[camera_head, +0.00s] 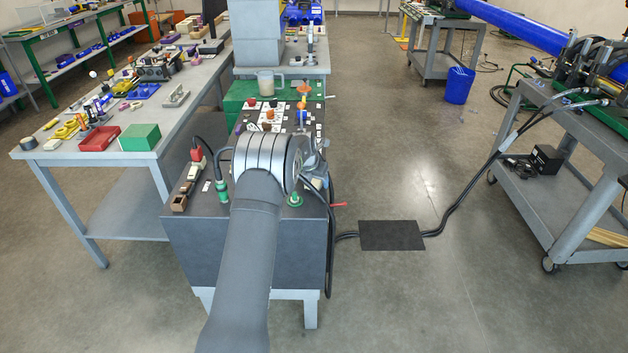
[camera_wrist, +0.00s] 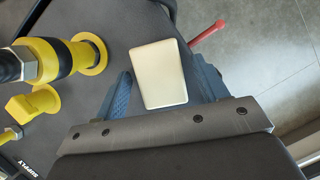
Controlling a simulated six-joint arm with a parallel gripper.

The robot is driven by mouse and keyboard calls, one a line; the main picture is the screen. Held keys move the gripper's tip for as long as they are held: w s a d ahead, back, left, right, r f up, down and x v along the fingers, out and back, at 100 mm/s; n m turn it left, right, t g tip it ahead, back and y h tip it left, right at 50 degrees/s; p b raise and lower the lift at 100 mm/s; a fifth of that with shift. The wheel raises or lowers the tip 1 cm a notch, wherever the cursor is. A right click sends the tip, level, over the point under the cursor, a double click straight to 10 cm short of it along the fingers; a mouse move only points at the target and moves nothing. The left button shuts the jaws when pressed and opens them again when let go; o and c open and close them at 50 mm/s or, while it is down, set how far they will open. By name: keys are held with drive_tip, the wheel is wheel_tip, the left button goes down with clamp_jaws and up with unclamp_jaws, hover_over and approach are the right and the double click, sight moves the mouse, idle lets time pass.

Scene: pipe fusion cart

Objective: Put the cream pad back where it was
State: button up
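The cream pad (camera_wrist: 160,74) is a pale block between the two blue fingers of my gripper (camera_wrist: 162,92) in the wrist view. The fingers lie along its two sides and appear closed on it. Its face is toward the camera, slightly tilted in the picture. The dark grey top of the cart (camera_wrist: 95,105) is below and to the left. In the head view my gripper (camera_head: 312,172) is over the right front edge of the cart, and my own arm hides most of it.
A yellow fitting with a black hose (camera_wrist: 65,58) stands left of the pad. A red rod (camera_wrist: 207,33) sticks out past the cart edge. In the head view, a green fitting (camera_head: 295,200) stands near the front edge.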

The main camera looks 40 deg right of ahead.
drive_tip(key=shift+r, duration=0.15)
drive_tip(key=v, duration=1.2)
drive_tip(key=x, duration=1.1)
drive_tip(key=shift+d+f, duration=0.15)
drive_tip(key=shift+f, duration=0.15)
drive_tip(key=shift+w+d, duration=0.1)
drive_tip(key=shift+w, duration=0.05)
drive_tip(key=shift+r, duration=1.2)
